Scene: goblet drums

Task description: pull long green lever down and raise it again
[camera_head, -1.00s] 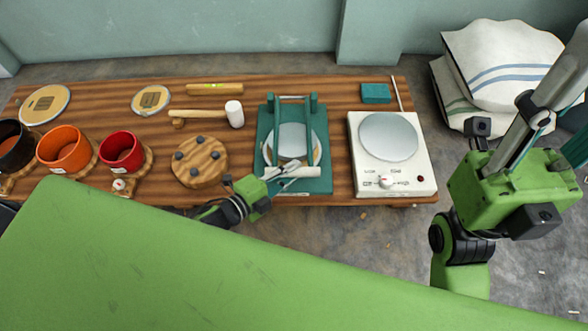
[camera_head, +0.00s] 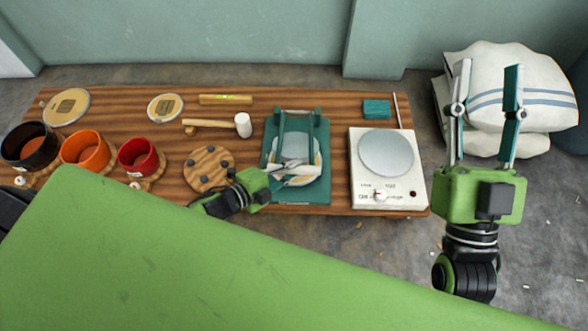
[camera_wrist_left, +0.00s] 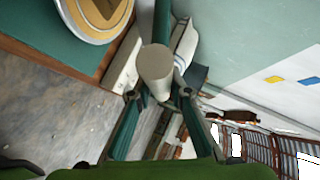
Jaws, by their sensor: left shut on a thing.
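The green press (camera_head: 325,190) stands at the front of the table, a round pale disc in its middle. Its long green lever ends in a pale cylindrical handle (camera_head: 301,169), which reaches over the disc. In the left wrist view, the handle (camera_wrist_left: 155,65) sits end-on between my left fingers, with the green lever bar (camera_wrist_left: 161,22) behind it. My left gripper (camera_head: 295,174) comes in from the left and is shut on this handle; its fingers partly hide it. My right gripper (camera_head: 487,75) is open and empty, pointing up, right of the table.
A white hotplate-like device (camera_head: 358,193) stands right of the press. A round wooden piece with black knobs (camera_head: 209,169), a mallet (camera_head: 243,125) and red (camera_head: 138,157), orange (camera_head: 85,150) and black (camera_head: 28,145) pots are left. White sacks (camera_head: 510,70) lie beyond the table's right end.

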